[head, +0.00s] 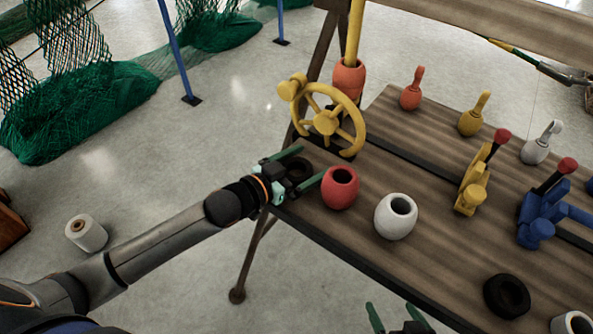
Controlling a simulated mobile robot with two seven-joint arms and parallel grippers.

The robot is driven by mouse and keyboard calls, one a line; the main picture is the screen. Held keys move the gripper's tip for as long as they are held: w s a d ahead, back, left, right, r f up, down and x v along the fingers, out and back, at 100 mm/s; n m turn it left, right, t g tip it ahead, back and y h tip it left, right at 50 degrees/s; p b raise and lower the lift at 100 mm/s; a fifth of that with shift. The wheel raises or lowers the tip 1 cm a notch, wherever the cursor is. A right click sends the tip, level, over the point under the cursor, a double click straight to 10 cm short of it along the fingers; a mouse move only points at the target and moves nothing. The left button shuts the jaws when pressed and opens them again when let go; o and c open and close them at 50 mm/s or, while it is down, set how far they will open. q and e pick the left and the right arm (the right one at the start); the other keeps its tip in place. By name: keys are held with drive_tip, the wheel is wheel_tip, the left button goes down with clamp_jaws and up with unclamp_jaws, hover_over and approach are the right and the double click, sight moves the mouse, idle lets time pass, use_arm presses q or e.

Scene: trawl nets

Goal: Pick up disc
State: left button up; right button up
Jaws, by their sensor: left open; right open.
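A black ring-shaped disc (300,167) lies at the near left edge of the wooden table, partly hidden by my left gripper. My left gripper (306,162) is open, with its two green fingers on either side of this disc. I cannot tell whether they touch it. A second black disc (507,296) lies on the table at the lower right, clear of both grippers. My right gripper (395,311) is open at the bottom edge of the view, mostly cut off, near the table's front edge.
A red hollow float (340,188) stands just right of my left gripper, and a white one (396,216) beside it. A yellow handwheel (328,120) rises behind the gripper. Yellow (472,190) and blue (540,217) lever valves stand farther right. Bare wood (440,255) lies between.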

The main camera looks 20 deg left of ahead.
use_arm(q)
drive_tip(key=c, duration=1.1)
use_arm(e)
drive_tip(key=shift+s+d+f, duration=0.1)
drive_tip(key=shift+f, duration=0.1)
